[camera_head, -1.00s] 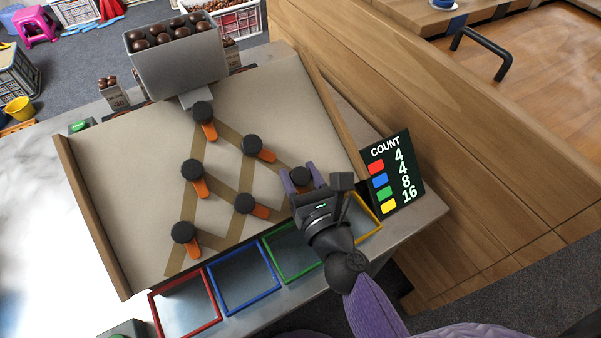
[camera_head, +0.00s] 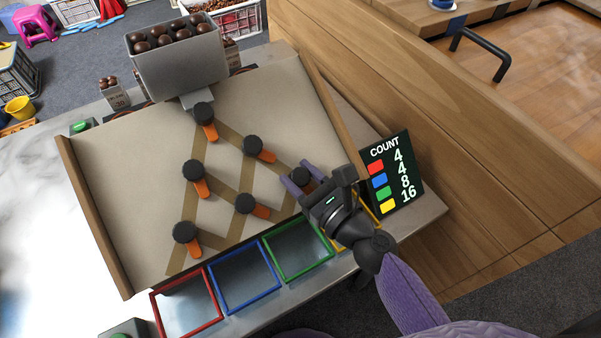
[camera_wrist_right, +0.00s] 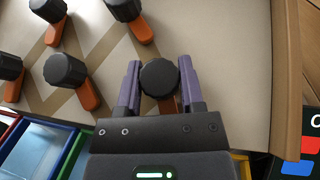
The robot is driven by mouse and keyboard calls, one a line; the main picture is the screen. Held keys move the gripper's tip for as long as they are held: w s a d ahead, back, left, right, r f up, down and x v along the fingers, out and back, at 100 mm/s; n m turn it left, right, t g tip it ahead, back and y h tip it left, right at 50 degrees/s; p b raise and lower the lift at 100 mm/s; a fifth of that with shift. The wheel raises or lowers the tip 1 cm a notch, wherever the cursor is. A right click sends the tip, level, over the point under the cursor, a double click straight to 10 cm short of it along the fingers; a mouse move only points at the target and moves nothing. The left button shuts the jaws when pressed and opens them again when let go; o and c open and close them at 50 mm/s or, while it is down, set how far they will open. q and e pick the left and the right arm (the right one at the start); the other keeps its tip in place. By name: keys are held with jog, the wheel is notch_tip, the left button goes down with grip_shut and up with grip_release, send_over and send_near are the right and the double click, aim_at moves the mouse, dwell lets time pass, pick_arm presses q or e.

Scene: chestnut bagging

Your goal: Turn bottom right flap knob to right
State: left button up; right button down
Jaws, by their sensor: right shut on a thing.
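The bottom right flap knob (camera_head: 300,175) is a black round knob on the tilted beige board (camera_head: 150,130). In the right wrist view the knob (camera_wrist_right: 159,77) sits between the purple fingers of my right gripper (camera_wrist_right: 160,85), which is shut on it. A piece of its orange flap (camera_wrist_right: 167,105) shows below the knob; the rest is hidden by the gripper. In the head view my right gripper (camera_head: 299,180) reaches in from the lower right. My left gripper is not in view.
Several other black knobs with orange flaps sit on the board, such as the top one (camera_head: 203,111). Red (camera_head: 222,300), blue (camera_head: 279,281) and green (camera_head: 331,255) frames line the lower edge; a yellow one is partly hidden. A chestnut hopper (camera_head: 178,65) stands above. A count sign (camera_head: 390,175) stands right.

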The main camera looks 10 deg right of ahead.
jog(key=shift+n+g+y, duration=0.6)
jog(key=shift+n+y, duration=0.3)
jog(key=shift+n, duration=0.1)
jog(key=shift+n+g+y, duration=0.6)
jog(key=shift+n, duration=0.1)
jog(key=shift+n+g+y, duration=0.3)
jog(key=shift+n+g, duration=0.1)
jog(key=shift+n, duration=0.3)
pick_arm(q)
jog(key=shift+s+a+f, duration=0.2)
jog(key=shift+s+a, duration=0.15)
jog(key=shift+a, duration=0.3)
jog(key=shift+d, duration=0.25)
